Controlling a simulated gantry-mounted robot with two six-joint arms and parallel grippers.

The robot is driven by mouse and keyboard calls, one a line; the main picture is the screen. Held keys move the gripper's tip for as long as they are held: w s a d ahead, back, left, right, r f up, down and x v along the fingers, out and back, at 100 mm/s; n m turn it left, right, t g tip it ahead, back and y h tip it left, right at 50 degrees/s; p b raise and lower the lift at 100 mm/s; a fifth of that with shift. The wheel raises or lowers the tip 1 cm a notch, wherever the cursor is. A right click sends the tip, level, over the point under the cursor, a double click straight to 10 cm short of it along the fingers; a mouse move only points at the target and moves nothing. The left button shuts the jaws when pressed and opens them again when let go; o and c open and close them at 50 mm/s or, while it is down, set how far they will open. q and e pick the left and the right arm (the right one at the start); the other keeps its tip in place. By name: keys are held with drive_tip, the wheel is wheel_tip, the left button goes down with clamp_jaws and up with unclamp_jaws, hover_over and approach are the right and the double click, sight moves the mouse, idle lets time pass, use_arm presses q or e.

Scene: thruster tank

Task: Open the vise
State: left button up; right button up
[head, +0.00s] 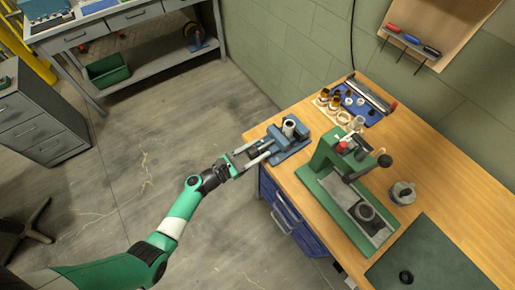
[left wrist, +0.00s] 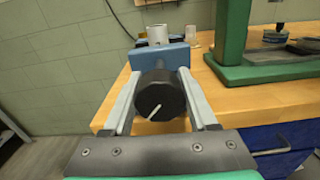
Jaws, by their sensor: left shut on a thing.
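The blue vise (head: 291,146) sits at the left corner of the wooden workbench, with a pale metal cylinder (head: 289,127) upright at it. The vise's black round knob (left wrist: 155,97), marked with a white line, faces my left wrist camera. My left gripper (head: 260,152) reaches in from the left at the bench edge. Its two fingers lie on either side of the knob and are shut on it. In the left wrist view, the vise's blue body (left wrist: 178,54) shows behind the knob. The white line slants down to the left. My right gripper is not in view.
A green press (head: 330,165) stands to the right of the vise. Small jars and rings (head: 330,103) and a blue tray (head: 372,116) lie behind. A dark green mat (head: 435,258) with a black ring (head: 406,277) covers the near right. Open floor lies left of the bench.

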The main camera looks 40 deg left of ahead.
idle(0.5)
use_arm(q)
drive_tip(key=o, duration=1.4)
drive_tip(key=shift+c, duration=0.2)
drive_tip(key=s, duration=0.2)
drive_tip(key=s+a+p, duration=0.1)
drive_tip(key=s, duration=0.2)
drive_tip(key=s+p, duration=0.1)
drive_tip(key=s, duration=0.2)
drive_tip(key=shift+s+a, duration=0.2)
drive_tip(key=shift+a, duration=0.2)
drive_tip(key=s+b, duration=0.1)
drive_tip(key=s, duration=0.2)
drive_tip(key=shift+a, duration=0.2)
